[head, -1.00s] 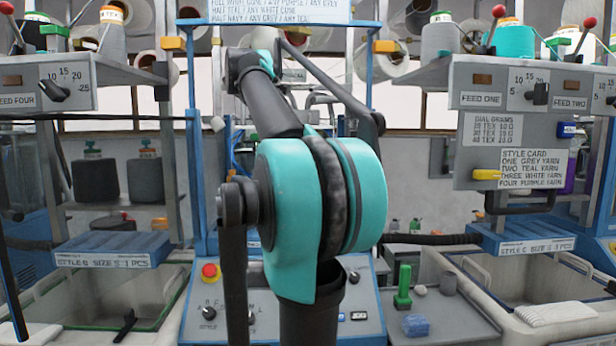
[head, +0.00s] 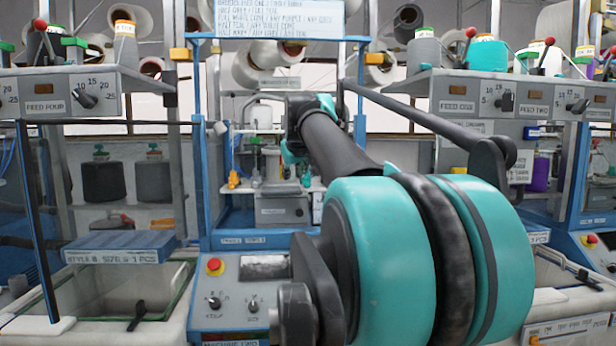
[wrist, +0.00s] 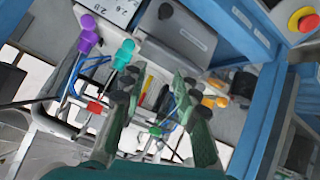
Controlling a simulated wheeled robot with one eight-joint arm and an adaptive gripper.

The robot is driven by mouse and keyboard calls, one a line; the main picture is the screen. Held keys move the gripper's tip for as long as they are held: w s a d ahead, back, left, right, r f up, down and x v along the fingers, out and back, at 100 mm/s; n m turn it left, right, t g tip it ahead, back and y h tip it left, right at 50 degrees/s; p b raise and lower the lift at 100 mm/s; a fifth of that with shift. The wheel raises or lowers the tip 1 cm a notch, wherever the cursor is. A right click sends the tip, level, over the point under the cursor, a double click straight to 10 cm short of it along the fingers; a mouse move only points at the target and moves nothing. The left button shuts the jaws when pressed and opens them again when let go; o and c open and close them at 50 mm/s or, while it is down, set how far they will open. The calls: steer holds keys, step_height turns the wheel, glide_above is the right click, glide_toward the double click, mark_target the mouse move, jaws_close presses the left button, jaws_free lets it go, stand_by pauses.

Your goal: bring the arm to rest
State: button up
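My arm, with its large teal and black joint (head: 390,260), fills the right centre of the head view. Its dark forearm runs up and away toward the middle machine. My gripper (wrist: 158,92) shows in the wrist view as two green fingers with dark pads, spread apart. No held object is visible between them; the machine's parts show through the gap. In the head view the far end of the arm is small and its fingers cannot be made out clearly.
The blue-framed machine (head: 206,190) with a control panel and red button (head: 214,266) stands ahead. Left are a bin labelled style (head: 110,300) and a feed shelf (head: 70,92); right is another feed shelf (head: 500,92). Purple (wrist: 88,40) and teal (wrist: 125,55) knobs lie beyond the fingers.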

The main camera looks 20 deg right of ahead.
steer(key=shift+s+d+f+m, duration=0.1)
steer(key=shift+s+m, duration=0.35)
steer(key=shift+m, duration=0.45)
